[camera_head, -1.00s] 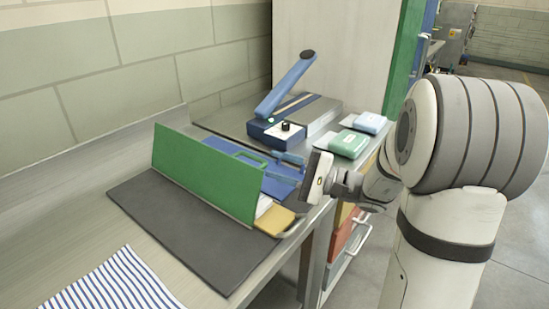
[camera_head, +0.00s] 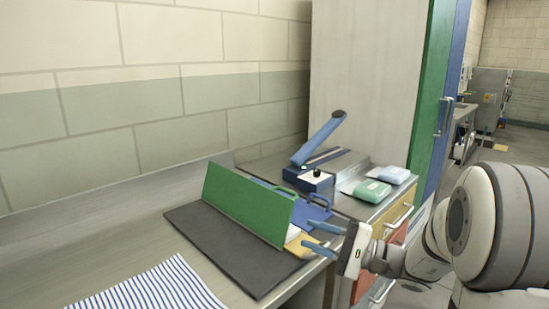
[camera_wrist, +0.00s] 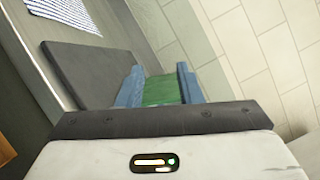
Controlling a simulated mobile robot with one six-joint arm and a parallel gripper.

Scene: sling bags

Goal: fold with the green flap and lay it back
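The green flap (camera_head: 248,203) stands up, leaning slightly, on a dark grey mat (camera_head: 215,243) in the head view. A blue panel (camera_head: 306,214) with a handle lies behind it. A yellow piece (camera_head: 303,247) and white sheets show at its right end. My gripper (camera_head: 306,233) is open, its blue fingers pointing left at the flap's right end. In the wrist view the green surface (camera_wrist: 160,90) shows between the two fingers of my gripper (camera_wrist: 160,70). I cannot tell whether they touch it.
A blue-striped cloth (camera_head: 155,288) lies on the bench at the front. A blue lever device (camera_head: 310,178) stands behind, with a green pack (camera_head: 372,191) and a light-blue pack (camera_head: 394,174) to its right. A tall cabinet (camera_head: 365,80) and wall bound the back.

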